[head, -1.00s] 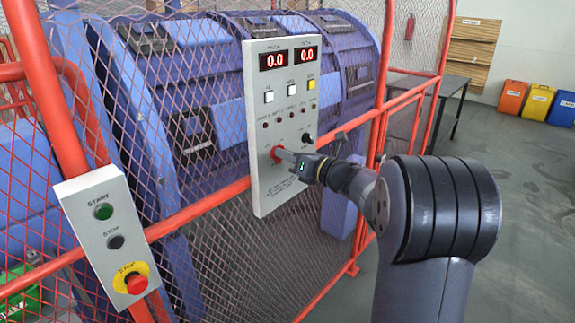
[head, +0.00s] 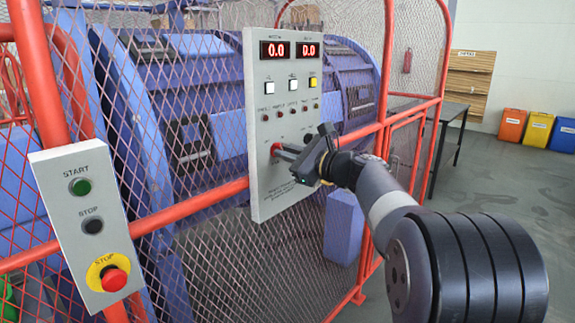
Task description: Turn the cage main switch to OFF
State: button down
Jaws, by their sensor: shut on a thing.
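The grey control panel (head: 262,188) hangs on the red rail of the mesh guard. The red rotary main switch (head: 275,150) is low on its left side. My gripper (head: 284,152) is shut on this switch, with its fingers reaching in from the right. The fingers hide most of the knob, so its exact setting and the small labels cannot be read. Two red displays (head: 291,49) at the top of the panel both show 0.0.
A smaller box with a green START button (head: 80,187), a black STOP button (head: 93,226) and a red emergency stop (head: 113,279) is at the left. Red rails and mesh stand in front of the blue strander (head: 215,85). Open floor lies at the right.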

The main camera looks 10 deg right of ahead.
jog(key=shift+f+n+b, duration=0.15)
jog(key=shift+n+b, duration=0.95)
jog(key=shift+n, duration=0.3)
jog(key=c, duration=1.5)
grip_release()
jog(key=shift+s, duration=0.1)
jog(key=v, duration=1)
jog(key=shift+s+d+b, duration=0.15)
jog(key=shift+s+b, duration=0.1)
jog(key=shift+b, duration=0.1)
